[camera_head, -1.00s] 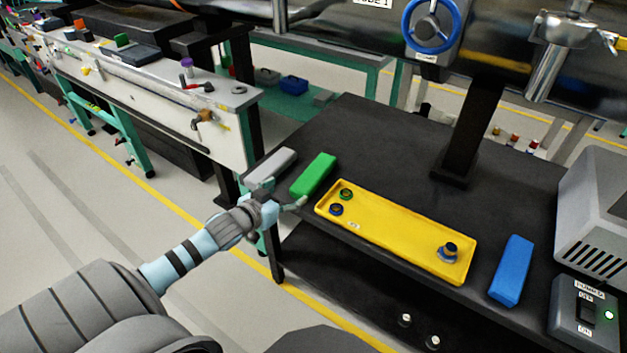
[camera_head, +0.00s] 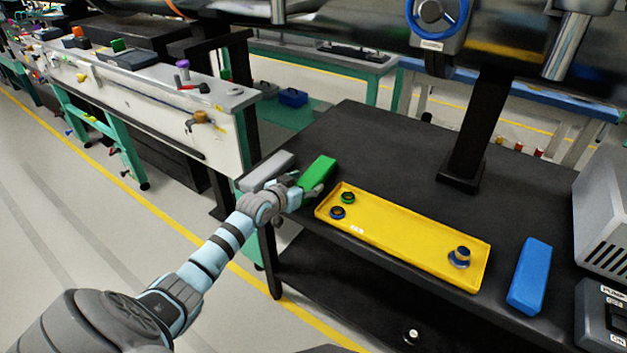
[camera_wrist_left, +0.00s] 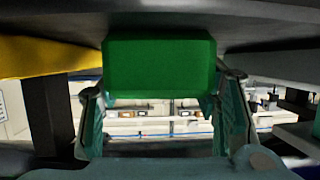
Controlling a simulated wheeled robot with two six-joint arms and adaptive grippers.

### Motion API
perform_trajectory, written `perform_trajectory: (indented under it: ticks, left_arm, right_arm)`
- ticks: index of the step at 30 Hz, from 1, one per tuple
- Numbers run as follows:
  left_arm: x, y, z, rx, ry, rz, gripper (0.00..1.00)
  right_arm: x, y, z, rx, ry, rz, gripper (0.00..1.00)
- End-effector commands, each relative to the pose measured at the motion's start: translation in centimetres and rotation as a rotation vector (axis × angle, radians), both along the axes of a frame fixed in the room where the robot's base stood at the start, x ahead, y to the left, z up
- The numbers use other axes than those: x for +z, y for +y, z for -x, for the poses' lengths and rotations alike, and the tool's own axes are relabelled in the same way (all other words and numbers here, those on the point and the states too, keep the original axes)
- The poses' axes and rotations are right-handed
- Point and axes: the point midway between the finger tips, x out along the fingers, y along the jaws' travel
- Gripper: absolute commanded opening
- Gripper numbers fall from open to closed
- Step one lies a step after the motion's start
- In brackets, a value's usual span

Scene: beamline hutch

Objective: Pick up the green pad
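The green pad (camera_head: 319,172) is a block lying on the dark table, between the grey pad and the yellow tray. My left gripper (camera_head: 306,190) is at the pad's near end, with one finger showing along the pad's right side. In the left wrist view the pad (camera_wrist_left: 160,65) fills the upper middle. The fingers of my left gripper (camera_wrist_left: 162,98) stand spread on either side of it. I cannot tell whether they touch it. The far finger is mostly hidden in the head view. My right gripper is not in view.
A grey pad (camera_head: 267,170) lies close left of the green pad. The yellow tray (camera_head: 400,236), holding several small round parts, lies close on the right. A blue pad (camera_head: 530,276) lies farther right. A black post (camera_head: 475,125) stands behind; the table's back middle is clear.

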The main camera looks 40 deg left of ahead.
Motion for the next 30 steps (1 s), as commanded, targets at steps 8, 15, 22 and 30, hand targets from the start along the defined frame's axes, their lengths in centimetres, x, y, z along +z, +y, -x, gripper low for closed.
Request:
perform_trajectory:
  ticks: [8, 15, 22, 30]
  left_arm:
    - [0.0, 0.0, 0.0, 0.000, 0.000, 0.000, 0.06]
    - [0.2, 0.0, 0.0, 0.000, -0.002, 0.000, 0.05]
    - [3.0, 0.0, 0.0, -0.001, -0.004, -0.002, 0.05]
    - [12.7, 0.0, 0.0, -0.002, -0.008, -0.004, 0.05]
  right_arm:
    - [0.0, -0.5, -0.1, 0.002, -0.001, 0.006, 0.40]
    - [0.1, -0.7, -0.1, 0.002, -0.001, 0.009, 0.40]
    - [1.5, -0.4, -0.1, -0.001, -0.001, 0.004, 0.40]
    - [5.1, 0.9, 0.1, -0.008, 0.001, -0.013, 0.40]
